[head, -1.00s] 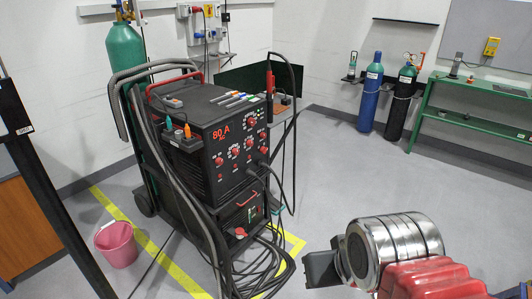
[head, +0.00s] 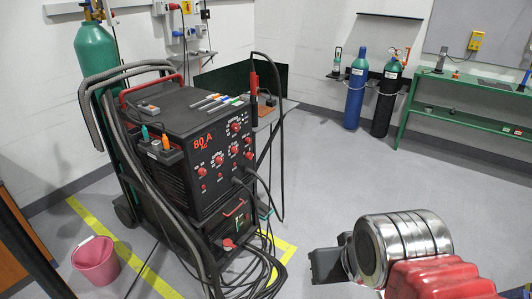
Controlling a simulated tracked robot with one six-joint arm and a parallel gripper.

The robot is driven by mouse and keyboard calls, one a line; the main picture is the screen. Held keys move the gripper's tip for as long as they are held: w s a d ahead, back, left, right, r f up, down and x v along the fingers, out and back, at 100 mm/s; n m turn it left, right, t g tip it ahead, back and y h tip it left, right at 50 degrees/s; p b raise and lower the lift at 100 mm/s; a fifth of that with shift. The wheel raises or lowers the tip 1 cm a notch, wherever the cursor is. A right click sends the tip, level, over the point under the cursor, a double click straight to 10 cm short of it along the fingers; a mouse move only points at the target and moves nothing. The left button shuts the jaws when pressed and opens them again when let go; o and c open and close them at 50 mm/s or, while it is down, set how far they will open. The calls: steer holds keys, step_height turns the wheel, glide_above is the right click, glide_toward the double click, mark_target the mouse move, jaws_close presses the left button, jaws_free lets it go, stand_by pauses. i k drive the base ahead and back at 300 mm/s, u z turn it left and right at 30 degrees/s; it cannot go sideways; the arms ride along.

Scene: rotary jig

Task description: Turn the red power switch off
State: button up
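The black welding machine (head: 175,160) stands on a cart left of centre, with "80 A" in red on its front. Its front panel carries several red knobs (head: 233,149). A lower red switch-like knob (head: 228,244) sits on the base section near the cables. I cannot tell for certain which of these is the power switch. My gripper (head: 326,266) shows as a dark block at the lower right, at the end of my silver and red arm. It is apart from the machine, to the right of it. Its fingers cannot be made out.
Black cables (head: 245,278) lie coiled on the floor before the machine. A pink bucket (head: 96,262) stands at left by yellow floor tape. A green gas cylinder (head: 102,52) stands behind the machine. Blue and black cylinders and a green shelf (head: 455,75) are at back right. The middle floor is clear.

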mark_target(248, 155)
steer(key=z, duration=0.1)
steer(key=i, duration=0.85)
steer(key=u, duration=0.55)
steer(key=i, duration=0.8)
steer(key=u, duration=0.6)
